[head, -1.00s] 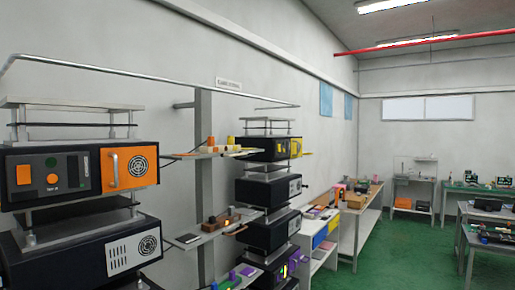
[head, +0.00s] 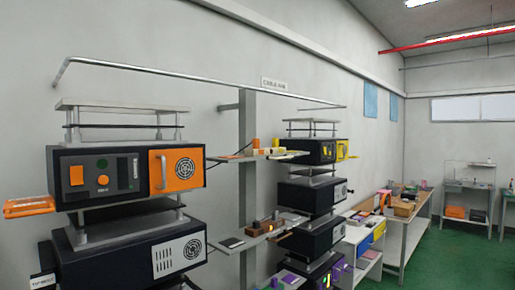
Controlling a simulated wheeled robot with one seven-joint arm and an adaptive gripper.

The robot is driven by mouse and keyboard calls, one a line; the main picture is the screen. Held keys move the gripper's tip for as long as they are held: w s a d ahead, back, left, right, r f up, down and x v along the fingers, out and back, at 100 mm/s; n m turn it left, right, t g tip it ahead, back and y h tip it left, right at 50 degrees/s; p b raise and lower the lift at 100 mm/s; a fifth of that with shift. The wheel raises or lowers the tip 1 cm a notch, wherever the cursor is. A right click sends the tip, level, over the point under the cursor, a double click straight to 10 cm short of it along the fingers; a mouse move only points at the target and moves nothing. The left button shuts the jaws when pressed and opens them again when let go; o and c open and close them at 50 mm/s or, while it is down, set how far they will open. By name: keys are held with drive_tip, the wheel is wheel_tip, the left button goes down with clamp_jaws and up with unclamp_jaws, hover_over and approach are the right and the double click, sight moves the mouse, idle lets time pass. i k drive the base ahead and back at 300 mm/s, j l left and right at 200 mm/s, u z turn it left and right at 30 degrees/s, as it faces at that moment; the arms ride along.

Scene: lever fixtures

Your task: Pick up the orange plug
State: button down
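I cannot tell for sure which thing is the orange plug. A small orange cylinder (head: 255,145) stands upright on the upper shelf (head: 232,158), beside a yellow piece (head: 276,143). A flat orange object (head: 28,207) juts out at the far left, beside the upper black unit; its exact shape is unclear. My gripper is not in view.
A black unit (head: 128,172) with an orange grille panel (head: 176,168) sits above another black unit at left. A second stack of black units (head: 308,190) stands beyond a grey post (head: 247,190). A workbench (head: 410,228) lines the wall. Green floor (head: 440,265) is open at right.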

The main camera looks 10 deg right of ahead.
sight(256, 143)
drive_tip(key=i+l, duration=0.35)
drive_tip(key=l, duration=0.15)
drive_tip(key=i+l, duration=0.35)
drive_tip(key=i+l+u, duration=0.1)
drive_tip(key=i+l, duration=0.25)
drive_tip(key=l, duration=0.25)
